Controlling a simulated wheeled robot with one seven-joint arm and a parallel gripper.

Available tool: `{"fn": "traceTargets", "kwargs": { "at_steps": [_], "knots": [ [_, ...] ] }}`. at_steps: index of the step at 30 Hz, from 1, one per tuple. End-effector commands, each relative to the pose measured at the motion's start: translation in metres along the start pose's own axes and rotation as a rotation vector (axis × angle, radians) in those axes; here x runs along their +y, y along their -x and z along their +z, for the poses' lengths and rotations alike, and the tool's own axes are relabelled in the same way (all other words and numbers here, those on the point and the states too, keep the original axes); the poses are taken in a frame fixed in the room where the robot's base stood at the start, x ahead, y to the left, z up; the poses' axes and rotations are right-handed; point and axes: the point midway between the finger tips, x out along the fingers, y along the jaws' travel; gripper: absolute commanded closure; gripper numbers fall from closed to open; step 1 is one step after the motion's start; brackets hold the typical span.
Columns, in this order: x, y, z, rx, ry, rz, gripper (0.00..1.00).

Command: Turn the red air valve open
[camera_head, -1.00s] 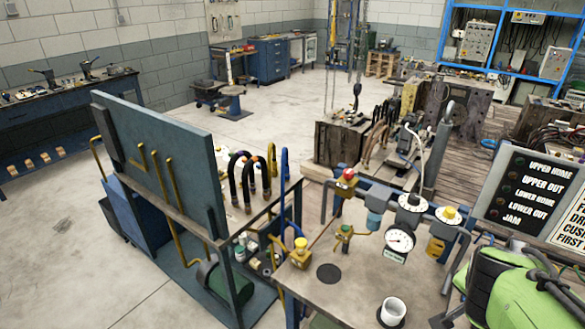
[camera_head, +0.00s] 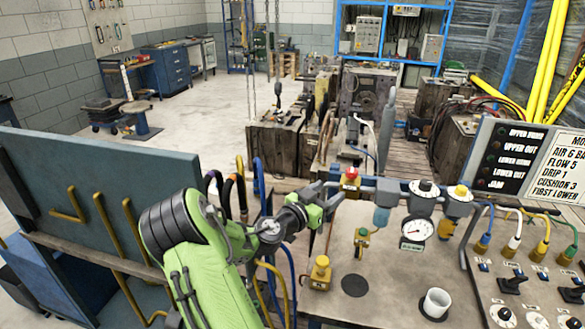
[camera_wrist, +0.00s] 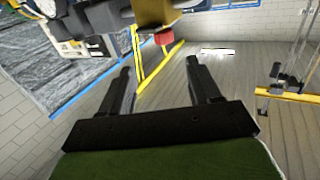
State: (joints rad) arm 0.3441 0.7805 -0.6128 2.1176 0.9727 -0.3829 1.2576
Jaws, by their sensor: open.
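The red air valve (camera_head: 351,173) is a small red cap on a yellow body, at the back left of the bench panel in the head view. My gripper (camera_head: 336,187) is just left of it there, seen from the side; contact cannot be told. In the wrist view my gripper (camera_wrist: 158,70) has two dark fingers spread apart with nothing between them. A red block under a yellow-brown body, apparently the red air valve (camera_wrist: 164,38), shows beyond the fingertips, roughly in line with the gap.
A pressure gauge (camera_head: 416,230) and yellow-topped regulator (camera_head: 459,197) stand right of the valve. A yellow knob fitting (camera_head: 320,272) and white cup (camera_head: 436,304) are nearer on the bench. Hoses (camera_head: 238,185) hang behind my arm. A label board (camera_head: 515,155) stands at right.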

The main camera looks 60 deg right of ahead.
Motion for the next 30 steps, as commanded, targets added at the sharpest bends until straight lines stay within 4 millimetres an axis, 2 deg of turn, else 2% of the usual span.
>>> {"fn": "traceTargets", "kwargs": {
  "at_steps": [5,8,18,24,30],
  "knots": [
    [0.002,-0.009,-0.003,0.03,0.005,0.0,0.38],
    [0.002,-0.025,-0.004,0.029,0.005,0.002,0.38],
    [0.002,-0.11,-0.007,0.028,0.004,0.0,0.38],
    [0.001,-0.149,-0.007,0.027,0.005,-0.001,0.38],
    [0.0,-0.161,-0.005,0.025,0.005,-0.003,0.38]
  ]
}}
